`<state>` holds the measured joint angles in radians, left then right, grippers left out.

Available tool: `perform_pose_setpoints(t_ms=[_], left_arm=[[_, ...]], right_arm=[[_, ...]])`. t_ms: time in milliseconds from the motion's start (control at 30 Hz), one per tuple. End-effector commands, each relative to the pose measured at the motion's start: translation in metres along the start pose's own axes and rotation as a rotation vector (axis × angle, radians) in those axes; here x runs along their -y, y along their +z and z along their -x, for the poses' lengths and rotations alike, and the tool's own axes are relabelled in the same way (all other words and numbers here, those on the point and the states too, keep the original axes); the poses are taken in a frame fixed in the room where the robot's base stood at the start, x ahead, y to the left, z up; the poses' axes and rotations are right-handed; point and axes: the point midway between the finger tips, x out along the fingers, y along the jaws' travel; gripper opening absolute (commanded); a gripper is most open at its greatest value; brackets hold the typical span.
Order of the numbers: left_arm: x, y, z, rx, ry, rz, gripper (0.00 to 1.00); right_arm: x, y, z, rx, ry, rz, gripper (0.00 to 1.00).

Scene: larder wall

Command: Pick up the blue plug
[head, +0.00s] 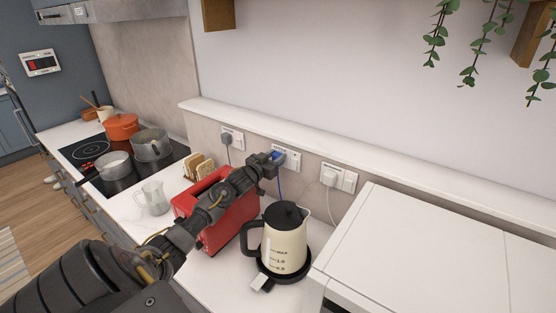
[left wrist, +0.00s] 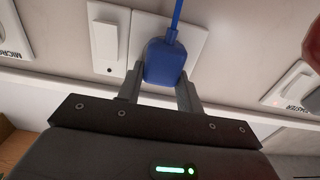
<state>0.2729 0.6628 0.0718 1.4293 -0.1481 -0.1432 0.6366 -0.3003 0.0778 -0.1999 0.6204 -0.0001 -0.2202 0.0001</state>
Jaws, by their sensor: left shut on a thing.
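The blue plug (left wrist: 165,62) sits at a white wall socket (left wrist: 201,38) in the left wrist view, with its blue cord running to the top of the picture. My left gripper (left wrist: 163,82) is shut on the plug, one finger on each side of it. In the head view the blue plug (head: 277,156) shows just past my left gripper (head: 271,160) at the middle socket on the wall. I cannot tell whether its pins are in the socket. The blue cord hangs below, behind the kettle. My right gripper is not in view.
A red toaster (head: 222,228) lies under my left arm, and a cream kettle (head: 284,243) stands to its right. A grey plug (head: 226,139) and a white plug (head: 330,178) sit in sockets on either side. A glass jug (head: 154,197) stands left of the toaster.

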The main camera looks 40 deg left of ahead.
Motion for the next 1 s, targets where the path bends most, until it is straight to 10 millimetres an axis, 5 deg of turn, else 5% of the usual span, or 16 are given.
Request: perform_pose_setpoints(t_ms=[400, 800, 1000], left_arm=[[0.001, -0.005, 0.004, -0.003, -0.001, -0.001, 0.09], [0.001, -0.070, 0.004, -0.005, 0.000, -0.002, 0.09], [0.000, -0.065, 0.043, 0.001, 0.001, -0.005, 0.09]], right_arm=[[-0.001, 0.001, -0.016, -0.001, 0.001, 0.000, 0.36], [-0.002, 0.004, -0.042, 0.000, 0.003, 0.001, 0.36], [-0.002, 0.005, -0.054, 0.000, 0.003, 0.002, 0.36]])
